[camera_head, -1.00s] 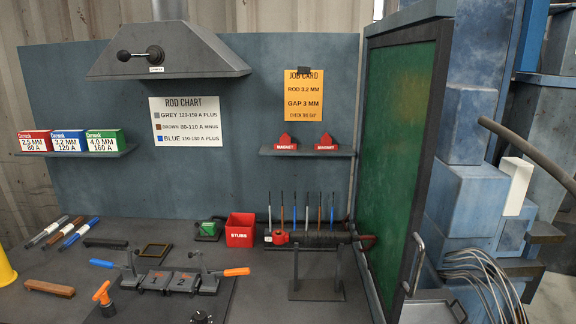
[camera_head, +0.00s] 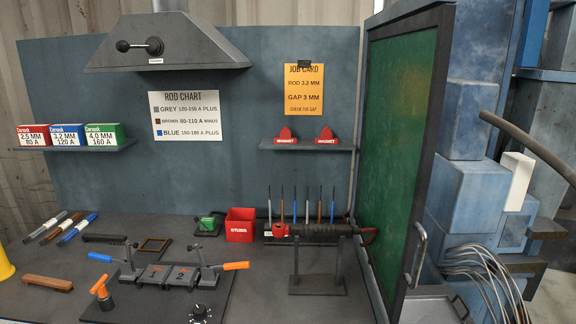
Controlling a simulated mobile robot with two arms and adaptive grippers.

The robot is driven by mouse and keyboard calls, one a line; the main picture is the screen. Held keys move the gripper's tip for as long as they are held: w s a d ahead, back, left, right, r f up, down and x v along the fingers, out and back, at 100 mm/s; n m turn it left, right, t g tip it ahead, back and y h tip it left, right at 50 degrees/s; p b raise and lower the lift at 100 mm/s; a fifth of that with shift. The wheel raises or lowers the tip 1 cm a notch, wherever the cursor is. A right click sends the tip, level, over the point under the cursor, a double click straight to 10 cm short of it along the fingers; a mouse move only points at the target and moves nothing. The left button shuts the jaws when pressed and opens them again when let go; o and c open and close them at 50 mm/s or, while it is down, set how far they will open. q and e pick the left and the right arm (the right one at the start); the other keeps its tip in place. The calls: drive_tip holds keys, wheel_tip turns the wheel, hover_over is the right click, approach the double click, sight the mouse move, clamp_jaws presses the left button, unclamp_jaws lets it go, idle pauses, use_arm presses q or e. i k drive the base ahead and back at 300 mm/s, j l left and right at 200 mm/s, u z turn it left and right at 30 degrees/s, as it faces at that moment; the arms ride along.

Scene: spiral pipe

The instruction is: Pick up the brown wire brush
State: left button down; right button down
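The brown wire brush (camera_head: 48,282) lies on the dark bench at the lower left of the head view, as a short brown bar lying roughly left to right. Its bristles are not clear at this size. It lies apart from the things around it. Neither of my grippers shows in the head view.
Behind the brush lie several rods (camera_head: 61,228) and a dark bar (camera_head: 104,239). A yellow object (camera_head: 5,265) stands to its left. To its right is a plate with an orange-handled clamp (camera_head: 103,291).

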sight(65, 286)
drive_tip(key=u, duration=1.5)
